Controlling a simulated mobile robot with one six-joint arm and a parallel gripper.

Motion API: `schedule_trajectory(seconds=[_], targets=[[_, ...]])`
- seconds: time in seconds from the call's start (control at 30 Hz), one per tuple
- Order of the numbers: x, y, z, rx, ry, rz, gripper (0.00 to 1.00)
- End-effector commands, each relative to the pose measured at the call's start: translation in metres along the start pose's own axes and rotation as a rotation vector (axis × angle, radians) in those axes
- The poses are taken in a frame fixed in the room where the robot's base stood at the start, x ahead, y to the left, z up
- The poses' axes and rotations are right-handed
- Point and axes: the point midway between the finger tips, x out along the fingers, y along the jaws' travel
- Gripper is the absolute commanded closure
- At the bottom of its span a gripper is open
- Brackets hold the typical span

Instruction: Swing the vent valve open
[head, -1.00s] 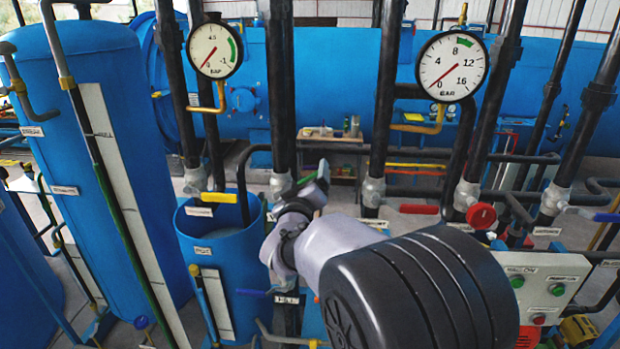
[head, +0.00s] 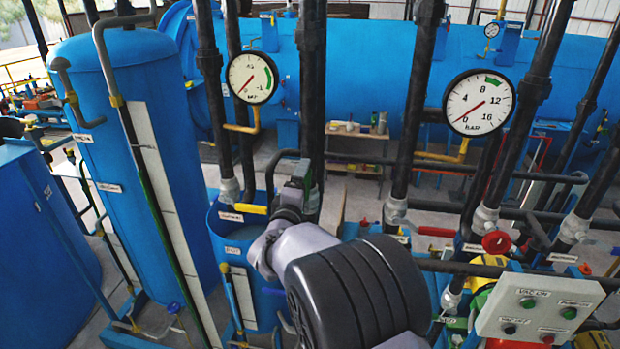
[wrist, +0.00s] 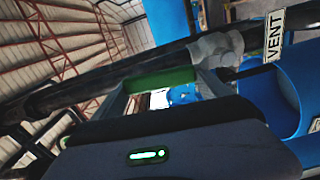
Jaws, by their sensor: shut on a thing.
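The vent valve's green handle (wrist: 160,80) lies across between the fingers of my gripper (wrist: 163,88) in the wrist view, and the gripper is shut on it. A grey valve body (wrist: 216,48) sits on a dark pipe just beyond, with a white VENT label (wrist: 274,36) to its right. In the head view my gripper (head: 298,180) is at the dark upright pipe above the open blue tank (head: 213,250). My own arm hides most of the valve there, and only a sliver of green shows.
A yellow handle (head: 250,208) is close left of my gripper, and a red handle (head: 436,231) is to the right. Upright black pipes (head: 415,100) stand close around. Two gauges (head: 254,77) (head: 478,102) hang above. A control panel (head: 540,308) is at the lower right.

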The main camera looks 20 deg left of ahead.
Motion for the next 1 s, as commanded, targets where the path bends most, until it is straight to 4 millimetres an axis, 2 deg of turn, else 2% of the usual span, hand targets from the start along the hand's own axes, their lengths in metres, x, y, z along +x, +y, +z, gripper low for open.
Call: schedule_trajectory(seconds=[0.3, 0.8, 0.83, 0.9, 1.0], targets=[[0.0000, 0.0004, -0.0101, -0.090, 0.001, 0.002, 0.87], [-0.0001, -0.0004, -0.0113, -0.107, 0.002, 0.004, 0.87], [-0.0001, -0.0004, -0.0112, -0.107, 0.002, 0.004, 0.08], [-0.0001, -0.0006, -0.0111, -0.106, 0.002, 0.003, 0.00], [0.0000, -0.0009, -0.0109, -0.105, 0.001, 0.002, 0.00]])
